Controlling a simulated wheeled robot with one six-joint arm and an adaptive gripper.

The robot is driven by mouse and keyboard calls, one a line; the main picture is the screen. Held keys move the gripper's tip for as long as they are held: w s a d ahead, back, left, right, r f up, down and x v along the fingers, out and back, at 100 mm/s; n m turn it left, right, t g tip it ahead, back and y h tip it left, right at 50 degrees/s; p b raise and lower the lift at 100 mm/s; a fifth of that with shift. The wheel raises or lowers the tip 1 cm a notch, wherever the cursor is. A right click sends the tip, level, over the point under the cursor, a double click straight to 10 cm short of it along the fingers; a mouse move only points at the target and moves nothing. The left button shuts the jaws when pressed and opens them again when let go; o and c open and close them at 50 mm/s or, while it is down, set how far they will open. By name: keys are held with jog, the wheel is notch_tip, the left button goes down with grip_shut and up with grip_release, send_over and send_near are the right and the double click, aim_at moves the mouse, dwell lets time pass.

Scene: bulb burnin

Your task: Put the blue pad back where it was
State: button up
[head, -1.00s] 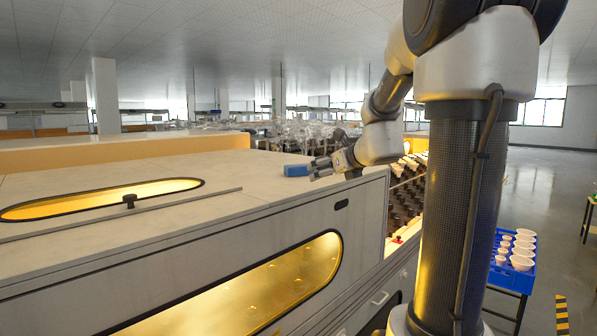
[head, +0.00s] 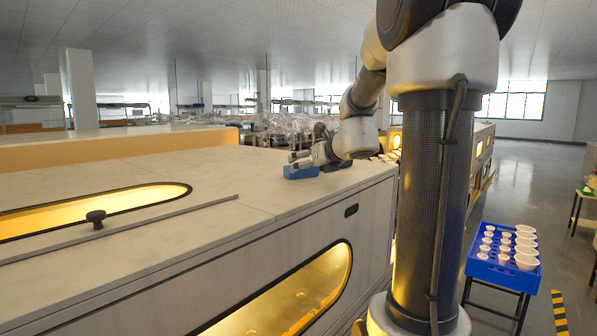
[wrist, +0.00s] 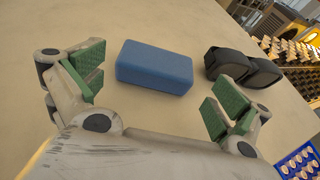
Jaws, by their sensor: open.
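The blue pad (head: 300,172) lies on the pale top of the long cabinet (head: 130,205), near its right end. My gripper (head: 302,159) is low over the cabinet top at the pad, partly hiding it in the head view. In the wrist view the pad (wrist: 154,67) lies ahead of the open, green-lined fingers (wrist: 152,92), roughly between their lines and nearer the left finger. I see clear cabinet top between the pad and my gripper's body. Nothing is held.
In the wrist view a dark, goggle-like object (wrist: 243,67) lies right of the pad, close to the right finger. A raised rail and black knob (head: 96,217) are on the cabinet top. A blue crate of cups (head: 503,256) stands at right.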

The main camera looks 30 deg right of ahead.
jog(key=x, duration=0.6)
jog(key=shift+a, duration=0.2)
jog(key=c, duration=0.7)
notch_tip(320, 180, up, 10)
jog(key=shift+f, duration=0.1)
jog(key=shift+s, duration=0.15)
